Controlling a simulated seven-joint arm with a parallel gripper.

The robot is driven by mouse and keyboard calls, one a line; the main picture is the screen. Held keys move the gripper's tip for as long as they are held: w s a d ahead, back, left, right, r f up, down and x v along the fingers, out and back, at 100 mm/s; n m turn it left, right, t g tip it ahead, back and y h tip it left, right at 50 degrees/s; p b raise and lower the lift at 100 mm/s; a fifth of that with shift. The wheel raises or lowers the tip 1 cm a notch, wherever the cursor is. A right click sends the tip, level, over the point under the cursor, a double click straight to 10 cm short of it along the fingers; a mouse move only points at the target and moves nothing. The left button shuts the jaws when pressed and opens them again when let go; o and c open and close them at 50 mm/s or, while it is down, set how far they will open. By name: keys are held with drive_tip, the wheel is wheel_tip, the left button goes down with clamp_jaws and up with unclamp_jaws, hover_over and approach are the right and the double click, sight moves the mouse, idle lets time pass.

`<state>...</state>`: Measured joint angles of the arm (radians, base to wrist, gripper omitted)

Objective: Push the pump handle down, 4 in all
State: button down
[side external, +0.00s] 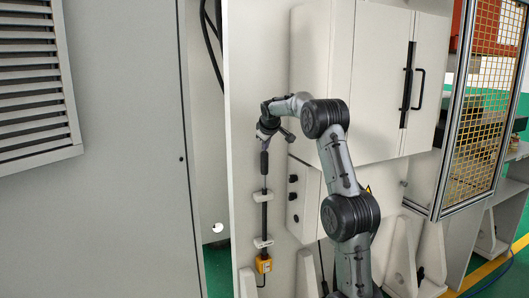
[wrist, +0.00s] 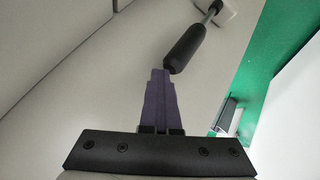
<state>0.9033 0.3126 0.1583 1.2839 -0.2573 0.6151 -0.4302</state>
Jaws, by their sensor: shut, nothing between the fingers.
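The pump handle is a black grip (side external: 264,163) at the top of a thin upright dark rod on the pale panel in the side external view. The grip also shows in the wrist view (wrist: 185,49), with its near end by my fingertips. My gripper (side external: 265,147) points down just above the top of the grip. In the wrist view my gripper (wrist: 159,71) has its dark purple fingers shut together with nothing between them. I cannot tell whether the fingertips touch the grip.
White clips (side external: 263,196) hold the rod against the panel. An orange-yellow box (side external: 263,264) sits at its bottom. A white cabinet (side external: 378,80) with black handles stands to the right. A large grey cabinet (side external: 110,200) stands to the left.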

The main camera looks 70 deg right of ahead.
drive_tip(key=shift+r, duration=0.75)
drive_tip(key=shift+r, duration=0.1)
drive_tip(key=shift+r, duration=2.5)
idle(0.5)
wheel_tip(320, 180, up, 4)
drive_tip(key=shift+f, duration=0.1)
drive_tip(key=shift+f, duration=0.1)
hover_over(266, 154)
drive_tip(key=shift+f, duration=4.3)
drive_tip(key=shift+f, duration=0.1)
